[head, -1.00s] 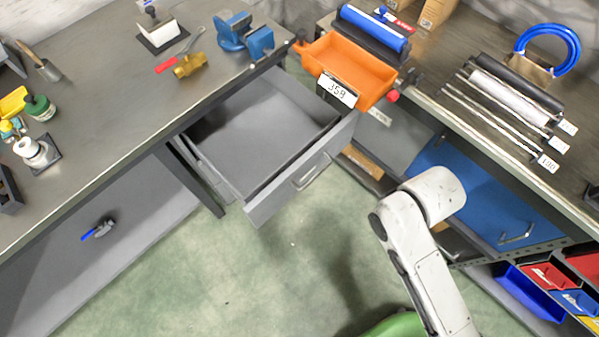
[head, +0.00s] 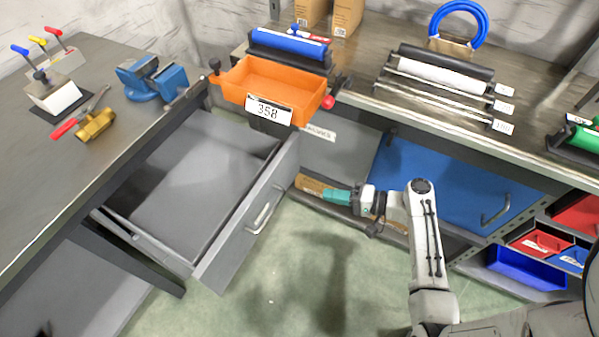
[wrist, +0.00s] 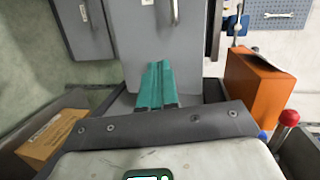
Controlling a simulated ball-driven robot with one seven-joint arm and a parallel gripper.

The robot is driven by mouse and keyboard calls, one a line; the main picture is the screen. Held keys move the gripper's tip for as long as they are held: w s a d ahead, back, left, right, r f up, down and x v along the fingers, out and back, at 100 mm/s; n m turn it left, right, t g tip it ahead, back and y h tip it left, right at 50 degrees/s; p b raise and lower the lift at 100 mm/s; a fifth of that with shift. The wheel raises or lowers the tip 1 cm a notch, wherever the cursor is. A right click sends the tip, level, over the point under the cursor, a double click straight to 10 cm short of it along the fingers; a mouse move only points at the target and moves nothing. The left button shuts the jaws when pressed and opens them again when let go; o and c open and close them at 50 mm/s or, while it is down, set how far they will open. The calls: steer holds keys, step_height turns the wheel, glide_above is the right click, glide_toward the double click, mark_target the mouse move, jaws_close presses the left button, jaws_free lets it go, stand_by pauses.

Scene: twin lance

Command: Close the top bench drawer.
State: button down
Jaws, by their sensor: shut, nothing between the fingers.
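The top bench drawer (head: 190,185) is grey and stands pulled well out from under the left bench, its inside empty. Its front panel (head: 240,235) has a silver handle (head: 265,211). My gripper (head: 333,194) is at the right of the front panel, with a gap between them in the head view. Its teal fingers are shut and empty. In the wrist view the fingers (wrist: 157,86) point at a grey panel (wrist: 138,45) with a handle (wrist: 170,12); I cannot tell whether they touch it.
An orange bin (head: 275,90) sits at the bench corner beyond the drawer. The right bench has a blue cabinet front (head: 440,185) close behind my arm. A cardboard box (head: 312,186) lies low behind the gripper. Green floor (head: 290,280) is clear before the drawer.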

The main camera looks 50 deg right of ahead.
steer(key=d+m+t+h, duration=0.2)
steer(key=d, duration=0.3)
glide_toward(290, 160)
steer(key=shift+m+t, duration=0.3)
steer(key=shift+t, duration=0.1)
steer(key=x, duration=0.6)
steer(key=shift+w+a+f, duration=0.25)
steer(key=shift+w+f, duration=0.05)
steer(key=shift+w, duration=0.05)
